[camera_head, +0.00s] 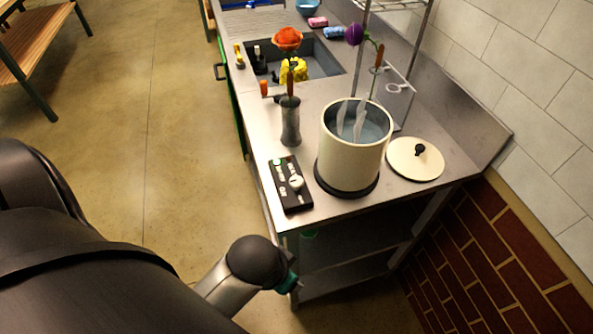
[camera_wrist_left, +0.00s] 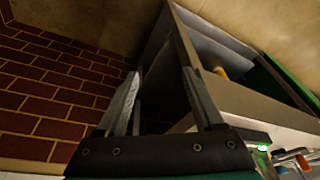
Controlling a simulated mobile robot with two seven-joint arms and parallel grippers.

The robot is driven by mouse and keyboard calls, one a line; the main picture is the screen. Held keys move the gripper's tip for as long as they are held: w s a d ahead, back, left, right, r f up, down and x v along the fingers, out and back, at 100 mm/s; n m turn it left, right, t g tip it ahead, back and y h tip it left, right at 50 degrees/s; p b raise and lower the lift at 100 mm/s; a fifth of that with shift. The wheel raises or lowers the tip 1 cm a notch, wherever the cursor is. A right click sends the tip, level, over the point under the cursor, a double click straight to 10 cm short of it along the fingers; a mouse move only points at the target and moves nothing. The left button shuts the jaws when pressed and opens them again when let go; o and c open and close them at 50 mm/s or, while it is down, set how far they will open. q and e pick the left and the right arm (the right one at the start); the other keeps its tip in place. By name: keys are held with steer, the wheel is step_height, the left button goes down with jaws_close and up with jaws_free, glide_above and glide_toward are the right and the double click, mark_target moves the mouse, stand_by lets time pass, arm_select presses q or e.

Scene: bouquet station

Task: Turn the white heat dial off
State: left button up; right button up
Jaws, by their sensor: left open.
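The white heat dial (camera_head: 296,182) sits on a black control panel (camera_head: 291,199) on the steel counter, beside the cream pot. A green light shows at the panel's far end. My left gripper (camera_head: 294,285) is low in front of the counter's near edge, below and apart from the dial. Its two fingers are spread with nothing between them in the left wrist view (camera_wrist_left: 162,76). The dial's exact pointing direction is too small to tell. My right gripper is not in view.
A cream pot (camera_head: 350,150) of steaming water stands right of the panel, with its lid (camera_head: 415,159) farther right. The sink (camera_head: 318,62) is farther back. Open floor lies left of the counter.

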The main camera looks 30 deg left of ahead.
arm_select(q)
steer(key=w+r+m+t, duration=0.5)
steer(key=w+r+t, duration=0.2)
steer(key=w+r, duration=0.55)
steer(key=w+r+m+t, duration=0.4)
steer(key=w+r+t, duration=0.45)
steer(key=r, duration=0.75)
steer(key=s+d+r+m+g+h, duration=0.25)
steer(key=d+r+m+h, duration=0.35)
steer(key=d+m+h, duration=0.5)
steer(key=s+d+r+m+g+h, duration=0.1)
steer(key=d+r+m+g+h, duration=0.45)
steer(key=m, duration=0.95)
steer(key=m+g+y, duration=1.1)
steer(key=m+y, duration=0.5)
steer(key=y, duration=0.1)
glide_toward(296, 180)
step_height(296, 180, down, 8)
steer(key=shift+s+a+f, duration=0.1)
steer(key=shift+s+f, duration=0.05)
steer(key=shift+f, duration=0.1)
